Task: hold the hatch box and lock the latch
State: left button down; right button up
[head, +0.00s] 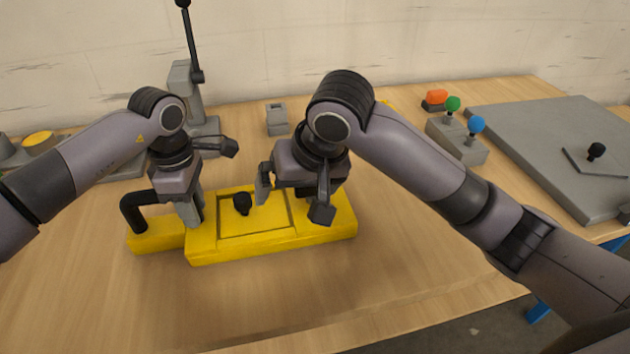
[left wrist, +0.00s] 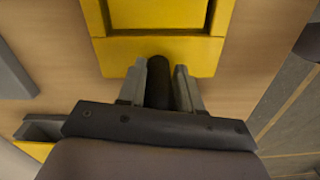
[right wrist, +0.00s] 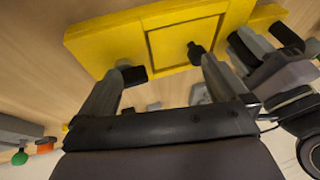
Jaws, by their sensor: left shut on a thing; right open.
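The yellow hatch box (head: 270,243) lies on the table with a recessed hatch panel (head: 268,216) in its top. A black knob (head: 242,203), apparently the latch, stands at the panel's left part. A black bent handle (head: 134,208) rises from the box's left end. My left gripper (head: 190,212) is shut on this handle, whose dark bar (left wrist: 158,82) shows between its fingers in the left wrist view. My right gripper (head: 292,200) is open and empty above the panel, right of the knob. In the right wrist view the knob (right wrist: 195,50) appears beyond the right finger, apart from it.
A grey lever stand (head: 190,95) is behind my left arm. A small grey block (head: 277,119) stands behind the box. A grey block with green and blue knobs (head: 457,140) and a large grey plate (head: 560,145) are at the right. The table in front of the box is clear.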

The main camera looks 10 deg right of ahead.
jog(key=w+d+r+h, duration=0.2)
jog(key=d+r+h, duration=0.1)
jog(key=d+r, duration=0.2)
jog(key=x, duration=1.1)
jog(key=shift+w+a+f, duration=0.15)
jog(key=shift+w+a, duration=0.15)
jog(key=c, duration=1.4)
